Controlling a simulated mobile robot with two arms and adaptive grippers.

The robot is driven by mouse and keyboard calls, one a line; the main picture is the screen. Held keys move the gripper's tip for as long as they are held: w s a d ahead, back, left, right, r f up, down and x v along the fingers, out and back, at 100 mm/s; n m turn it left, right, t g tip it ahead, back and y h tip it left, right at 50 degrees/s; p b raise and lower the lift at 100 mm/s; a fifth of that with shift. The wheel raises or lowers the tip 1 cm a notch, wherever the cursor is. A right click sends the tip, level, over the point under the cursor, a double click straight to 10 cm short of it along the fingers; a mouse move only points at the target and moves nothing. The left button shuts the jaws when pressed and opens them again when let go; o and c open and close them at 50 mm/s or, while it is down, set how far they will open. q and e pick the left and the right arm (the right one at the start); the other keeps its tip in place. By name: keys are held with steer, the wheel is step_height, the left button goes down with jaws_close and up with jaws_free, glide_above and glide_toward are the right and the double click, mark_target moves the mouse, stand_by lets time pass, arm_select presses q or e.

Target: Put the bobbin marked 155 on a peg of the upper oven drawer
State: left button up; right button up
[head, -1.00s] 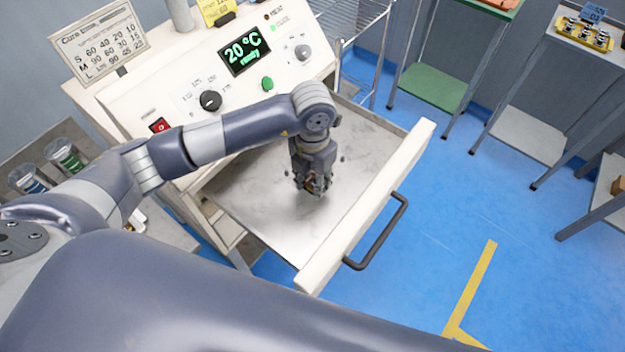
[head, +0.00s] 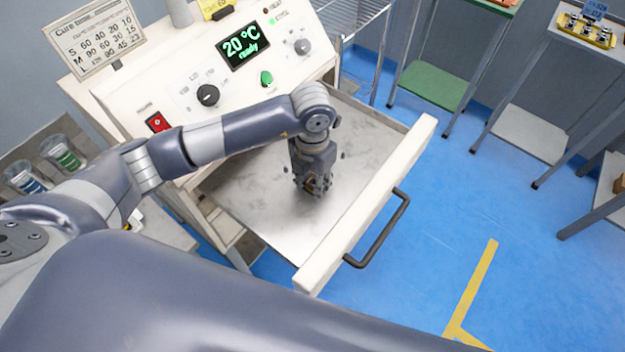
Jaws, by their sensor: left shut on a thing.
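The upper oven drawer (head: 235,192) is pulled out from the oven, with a pale front panel and a dark bar handle (head: 384,232). Its metal floor shows, with a few small dark pegs (head: 342,156) near my gripper. My left gripper (head: 312,188) points down inside the drawer, near its middle. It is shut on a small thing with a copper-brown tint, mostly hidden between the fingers. This may be the bobbin; the mark 155 cannot be read. My right gripper is not in view.
The oven panel (head: 190,75) stands behind the drawer, its display reading 20 °C ready. A cure time sign (head: 95,38) stands at upper left. Jars (head: 62,152) stand at far left. Tables with a yellow tray (head: 587,30) are at upper right.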

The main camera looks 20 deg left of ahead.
arm_select(q)
steer(key=shift+f, duration=0.2)
steer(key=o, duration=1.1)
steer(key=shift+c, duration=0.2)
steer(key=shift+r, duration=0.15)
step_height(320, 180, up, 12)
